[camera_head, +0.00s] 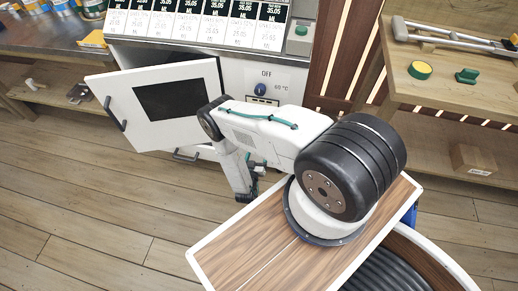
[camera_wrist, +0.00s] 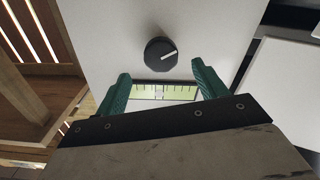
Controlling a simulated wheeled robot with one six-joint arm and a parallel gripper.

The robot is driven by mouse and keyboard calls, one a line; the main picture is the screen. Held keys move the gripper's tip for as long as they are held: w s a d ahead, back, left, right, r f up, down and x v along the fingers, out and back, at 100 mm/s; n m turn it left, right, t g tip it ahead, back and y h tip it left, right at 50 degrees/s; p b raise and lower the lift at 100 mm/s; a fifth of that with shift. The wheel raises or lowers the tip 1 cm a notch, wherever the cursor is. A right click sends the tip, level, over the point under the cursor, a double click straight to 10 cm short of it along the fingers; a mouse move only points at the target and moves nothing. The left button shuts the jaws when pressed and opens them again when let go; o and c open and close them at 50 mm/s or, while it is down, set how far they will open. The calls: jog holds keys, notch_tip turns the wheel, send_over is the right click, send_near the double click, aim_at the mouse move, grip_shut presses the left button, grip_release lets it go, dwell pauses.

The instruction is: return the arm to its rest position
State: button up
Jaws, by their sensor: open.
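My gripper (camera_wrist: 160,92) shows in the wrist view with its two green fingers spread apart and nothing between them. It faces a white panel with a black knob (camera_wrist: 160,52) and a marked scale window below it. In the head view my arm reaches from the wooden-topped base toward the white cabinet, and its end hangs low in front of it, near the open door. The knob appears blue in the head view (camera_head: 261,89), under the word OFF. The gap between fingers and panel is hard to judge.
The white cabinet door (camera_head: 160,104) stands open to the left of my arm. A wooden shelf (camera_head: 450,90) with a yellow-topped round item, a green item and a crutch-like bar is at the right. A cardboard box (camera_head: 473,159) sits lower. The wooden floor (camera_head: 90,215) at left is clear.

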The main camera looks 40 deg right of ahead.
jog(key=shift+s+a, duration=0.3)
jog(key=shift+a, duration=0.05)
dwell(0.3)
